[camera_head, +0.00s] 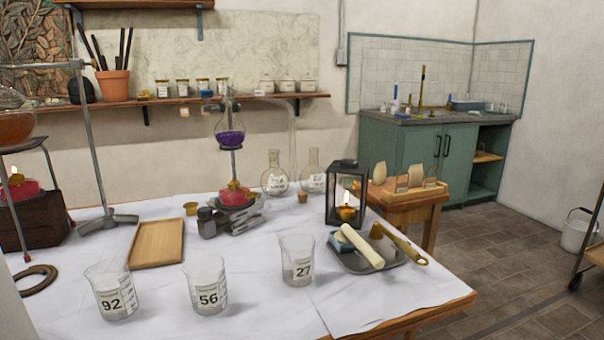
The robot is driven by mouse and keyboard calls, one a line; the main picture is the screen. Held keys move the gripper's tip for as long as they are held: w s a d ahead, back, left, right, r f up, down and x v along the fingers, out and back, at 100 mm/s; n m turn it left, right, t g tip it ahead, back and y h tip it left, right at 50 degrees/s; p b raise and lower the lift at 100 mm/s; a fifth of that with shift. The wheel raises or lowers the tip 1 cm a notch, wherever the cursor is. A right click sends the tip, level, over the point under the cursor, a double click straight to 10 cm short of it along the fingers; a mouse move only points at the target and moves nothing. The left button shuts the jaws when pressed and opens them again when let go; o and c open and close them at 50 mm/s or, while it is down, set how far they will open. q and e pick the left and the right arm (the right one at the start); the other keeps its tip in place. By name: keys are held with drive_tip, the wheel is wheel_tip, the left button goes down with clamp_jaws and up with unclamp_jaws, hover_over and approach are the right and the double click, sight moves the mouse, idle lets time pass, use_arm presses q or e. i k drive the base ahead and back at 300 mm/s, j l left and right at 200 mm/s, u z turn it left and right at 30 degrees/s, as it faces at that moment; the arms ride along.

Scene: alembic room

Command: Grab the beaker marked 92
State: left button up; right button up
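Three clear glass beakers with black numbers stand upright on the table's white cover. The beaker marked 92 (114,291) is at the front left. The beaker marked 56 (206,286) is to its right, and the beaker marked 27 (297,261) is further right and slightly back. There are clear gaps between the three. Neither of my grippers is in the head view.
A wooden tray (157,243) lies behind the beakers 92 and 56. A metal stand (107,222) and a dark horseshoe-shaped piece (38,280) are at the left. A grey tray (372,259) with tools and a black lantern (346,193) are at the right.

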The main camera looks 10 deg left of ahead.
sight(111, 281)
drive_tip(key=u, duration=1.4)
drive_tip(key=l+z, duration=0.15)
drive_tip(key=l, duration=0.15)
drive_tip(key=i+l+z, duration=0.1)
drive_tip(key=l, duration=0.2)
